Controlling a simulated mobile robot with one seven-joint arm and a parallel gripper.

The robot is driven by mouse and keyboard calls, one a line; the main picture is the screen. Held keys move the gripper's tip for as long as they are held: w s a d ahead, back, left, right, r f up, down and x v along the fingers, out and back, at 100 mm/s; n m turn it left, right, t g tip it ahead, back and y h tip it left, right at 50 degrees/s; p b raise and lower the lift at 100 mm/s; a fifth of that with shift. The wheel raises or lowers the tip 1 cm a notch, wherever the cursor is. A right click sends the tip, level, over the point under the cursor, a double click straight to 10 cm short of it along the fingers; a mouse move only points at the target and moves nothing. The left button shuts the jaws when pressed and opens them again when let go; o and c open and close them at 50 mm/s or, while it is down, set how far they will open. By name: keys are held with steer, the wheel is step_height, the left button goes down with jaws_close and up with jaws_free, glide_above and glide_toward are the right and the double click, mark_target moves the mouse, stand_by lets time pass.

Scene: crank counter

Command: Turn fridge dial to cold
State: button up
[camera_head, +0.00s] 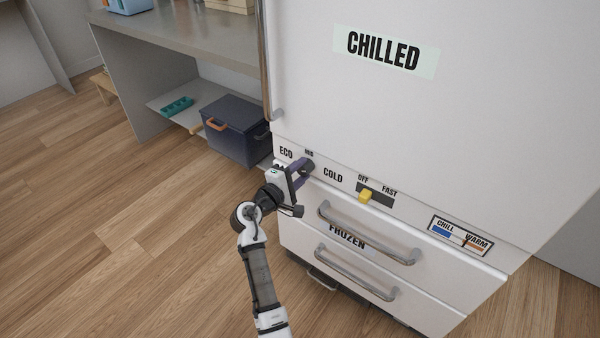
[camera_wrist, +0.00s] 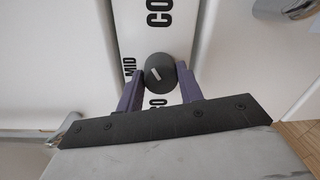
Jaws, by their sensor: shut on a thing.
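The fridge dial (camera_wrist: 160,70) is a dark round knob with a short white mark, on the white panel of the fridge (camera_head: 400,130). In the wrist view the mark lies slantwise on the left part of the knob, nearest the MID label (camera_wrist: 130,68). The COLD label (camera_head: 333,175) is right of the dial in the head view, and ECO (camera_head: 286,153) is left. My gripper (camera_head: 305,167) is shut on the dial, with one purple finger on each side.
A yellow slider (camera_head: 365,195) marked OFF and FAST sits right of the dial. Below are drawer handles (camera_head: 365,233) and a CHILL/WARM strip (camera_head: 460,236). A vertical door handle (camera_head: 267,70) hangs above left. A dark blue bin (camera_head: 237,130) stands left of the fridge. The wooden floor (camera_head: 130,220) is clear.

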steer(key=o, duration=1)
steer(key=p+v, duration=0.3)
steer(key=v, duration=1)
steer(key=shift+s+a+r, duration=0.1)
steer(key=shift+s+a, duration=0.1)
steer(key=shift+s, duration=0.15)
